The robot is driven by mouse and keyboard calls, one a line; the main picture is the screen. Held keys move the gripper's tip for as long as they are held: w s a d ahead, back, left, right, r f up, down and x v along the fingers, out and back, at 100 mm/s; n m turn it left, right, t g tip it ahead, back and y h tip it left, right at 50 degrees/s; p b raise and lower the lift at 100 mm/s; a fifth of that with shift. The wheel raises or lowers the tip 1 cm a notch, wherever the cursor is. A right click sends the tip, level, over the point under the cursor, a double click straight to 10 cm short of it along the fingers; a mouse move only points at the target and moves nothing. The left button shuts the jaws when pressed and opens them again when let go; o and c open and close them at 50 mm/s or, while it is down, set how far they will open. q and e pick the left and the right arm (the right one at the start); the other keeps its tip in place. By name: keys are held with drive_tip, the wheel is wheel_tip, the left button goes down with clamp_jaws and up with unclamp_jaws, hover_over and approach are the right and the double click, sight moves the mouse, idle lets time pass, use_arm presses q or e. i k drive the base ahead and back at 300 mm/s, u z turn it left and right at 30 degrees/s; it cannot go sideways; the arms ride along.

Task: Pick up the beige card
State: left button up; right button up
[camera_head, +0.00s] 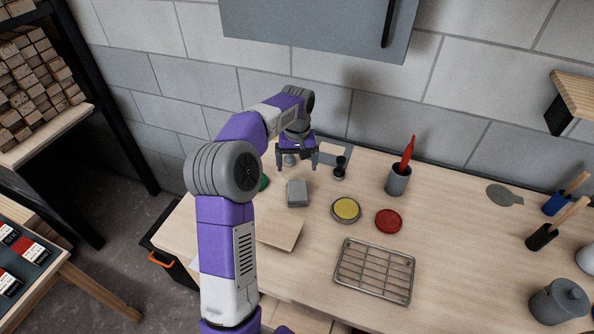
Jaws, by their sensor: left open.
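A beige card (282,231) lies flat on the wooden worktop, near its front left part. Its left side is hidden behind my left arm. My left gripper (298,167) is open, with its fingers pointing down, over the back of the worktop. It is well behind the card, beyond a grey block (297,193). A small grey thing (290,159) shows between or behind the fingers; I cannot tell which. My right gripper is not in view.
A yellow-topped tin (346,209), a red disc (389,221) and a wire rack (374,270) lie right of the card. A small dark object (339,169) and a grey cup (398,181) with a red tool stand behind. A grey cabinet (310,25) hangs above.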

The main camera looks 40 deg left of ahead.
sight(280, 229)
drive_tip(key=k, duration=1.5)
